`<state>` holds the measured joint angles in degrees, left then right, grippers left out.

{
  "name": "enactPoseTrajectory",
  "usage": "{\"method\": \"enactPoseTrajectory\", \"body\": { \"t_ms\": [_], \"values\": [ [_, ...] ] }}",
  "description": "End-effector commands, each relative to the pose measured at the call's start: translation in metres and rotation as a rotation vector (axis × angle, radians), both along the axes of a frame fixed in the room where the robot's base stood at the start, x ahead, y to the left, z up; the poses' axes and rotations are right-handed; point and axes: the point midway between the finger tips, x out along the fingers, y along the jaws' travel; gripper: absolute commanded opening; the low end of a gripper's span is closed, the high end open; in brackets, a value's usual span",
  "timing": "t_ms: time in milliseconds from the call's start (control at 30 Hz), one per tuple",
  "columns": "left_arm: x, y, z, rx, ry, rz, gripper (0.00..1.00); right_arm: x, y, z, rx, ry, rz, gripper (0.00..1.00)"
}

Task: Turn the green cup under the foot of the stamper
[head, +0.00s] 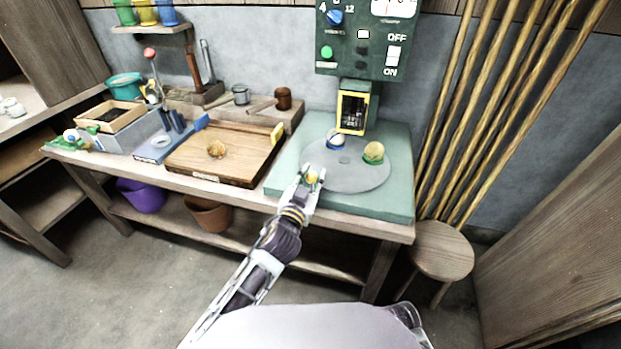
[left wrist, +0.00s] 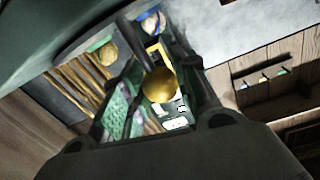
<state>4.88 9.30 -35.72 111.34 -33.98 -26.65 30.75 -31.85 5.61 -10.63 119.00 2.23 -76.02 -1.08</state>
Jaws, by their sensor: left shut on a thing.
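The stamper (head: 360,45) is a dark green machine at the back of a pale green base, with a yellow-framed opening (head: 352,112) low on it. A grey round plate (head: 345,178) lies in front. The green cup (head: 374,158), holding a tan ball, sits on the plate's right side, right of the opening. A blue-rimmed cup (head: 336,138) with a whitish ball sits near the opening. My left gripper (head: 311,178) is at the plate's front-left edge, shut on a round yellow knob (left wrist: 158,86). The stamper's foot is not clearly visible. My right gripper is out of view.
A wooden tray (head: 225,170) with a brown lump stands left of the stamper base on the bench. Tools and a mallet stand behind it. Long wooden poles (head: 490,110) lean at the right, above a round stool (head: 440,250).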

Motion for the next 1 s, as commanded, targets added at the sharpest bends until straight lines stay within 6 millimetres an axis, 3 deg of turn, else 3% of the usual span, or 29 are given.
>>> {"method": "enactPoseTrajectory", "body": {
  "t_ms": [300, 333, 500, 1000],
  "values": [
    [-0.0001, -0.0003, 0.0002, 0.001, 0.000, 0.000, 0.00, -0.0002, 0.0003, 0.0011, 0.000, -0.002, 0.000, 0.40],
    [-0.0001, -0.0003, 0.0002, 0.001, 0.000, 0.000, 0.31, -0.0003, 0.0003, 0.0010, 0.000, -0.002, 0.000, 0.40],
    [-0.0001, -0.0002, 0.0003, 0.000, 0.000, 0.000, 0.52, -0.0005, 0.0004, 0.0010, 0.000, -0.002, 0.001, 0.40],
    [0.0004, 0.0000, 0.0062, 0.000, -0.001, 0.001, 0.52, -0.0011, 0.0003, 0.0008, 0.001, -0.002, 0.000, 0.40]
  ]
}}
